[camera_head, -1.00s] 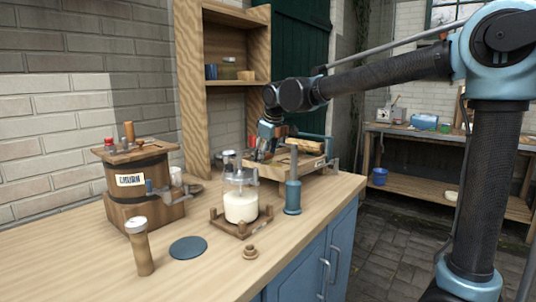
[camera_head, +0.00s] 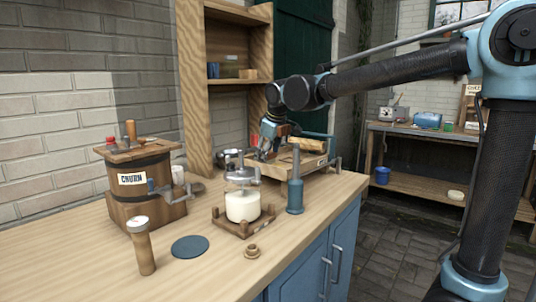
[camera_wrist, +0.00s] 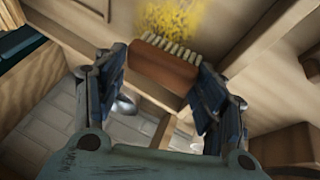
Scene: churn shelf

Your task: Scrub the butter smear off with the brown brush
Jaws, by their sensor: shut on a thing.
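The brown brush (camera_wrist: 165,64) has a row of pale bristles and shows in the wrist view. My gripper (camera_wrist: 161,80) is shut on it, a finger at each end. The yellow butter smear (camera_wrist: 178,17) is speckled and lies on a pale wooden surface just beyond the bristles. The bristles are at its near edge; I cannot tell whether they touch it. In the head view my gripper (camera_head: 270,143) points down over the wooden worker tray (camera_head: 312,172) at the back of the counter. Brush and smear are not clear there.
A glass jar with white contents (camera_head: 242,205) and a blue-grey cylinder (camera_head: 295,190) stand in front of the tray. The churn (camera_head: 140,188) is at left. A wooden shelf (camera_head: 190,90) rises behind. The front left of the counter (camera_head: 80,270) is mostly clear.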

